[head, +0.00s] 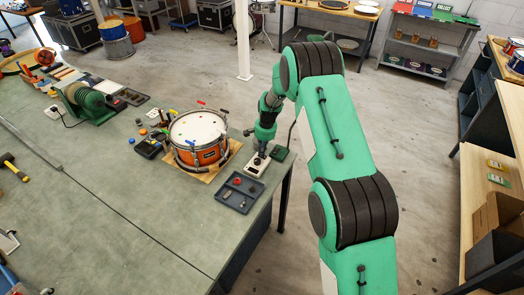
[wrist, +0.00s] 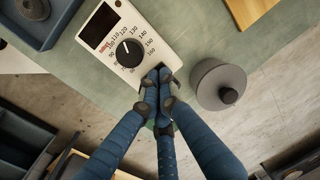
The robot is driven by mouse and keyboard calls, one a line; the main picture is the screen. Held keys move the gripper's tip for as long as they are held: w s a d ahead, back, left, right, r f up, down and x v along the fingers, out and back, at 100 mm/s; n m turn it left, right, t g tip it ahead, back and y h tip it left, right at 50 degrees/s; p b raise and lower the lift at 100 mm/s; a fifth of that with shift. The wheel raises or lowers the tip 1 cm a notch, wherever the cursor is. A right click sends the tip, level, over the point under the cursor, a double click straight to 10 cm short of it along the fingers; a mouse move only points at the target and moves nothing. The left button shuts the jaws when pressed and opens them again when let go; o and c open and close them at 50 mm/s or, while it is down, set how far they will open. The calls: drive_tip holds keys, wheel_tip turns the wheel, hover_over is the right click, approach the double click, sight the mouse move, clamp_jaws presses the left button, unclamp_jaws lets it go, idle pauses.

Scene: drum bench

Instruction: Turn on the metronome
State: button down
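The metronome (wrist: 122,38) is a white box with a dark display window and a black dial ringed with numbers. In the head view the metronome (head: 255,167) lies near the bench's right edge, between the drum and my arm. My gripper (wrist: 159,76) has its blue fingers drawn together, with the tips at the metronome's lower end beside the dial. The tips hide that part of the case, and I cannot tell whether they touch it. I see nothing held between them. In the head view my gripper (head: 261,153) is small, just over the metronome. The display shows no lit digits.
An orange snare drum (head: 198,140) stands on a wooden board left of the metronome. A dark parts tray (head: 238,204) lies in front. In the wrist view a grey round knobbed object (wrist: 220,84) is right of the fingers.

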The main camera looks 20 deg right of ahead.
sight(264, 156)
idle(0.3)
drive_tip(key=shift+w+a+f+g+h+p, duration=0.1)
drive_tip(key=shift+a+f+g+h+p, duration=0.1)
drive_tip(key=shift+f+g+h+p, duration=0.2)
drive_tip(key=shift+w, duration=0.1)
drive_tip(key=shift+f, duration=0.1)
drive_tip(key=shift+s+f, duration=0.1)
drive_tip(key=shift+s, duration=0.15)
drive_tip(key=shift+s+d+f, duration=0.1)
drive_tip(key=shift+s+d, duration=0.5)
drive_tip(key=shift+s, duration=0.05)
wheel_tip(264, 156, up, 15)
drive_tip(key=p, duration=0.1)
drive_tip(key=shift+w, duration=0.25)
idle(0.4)
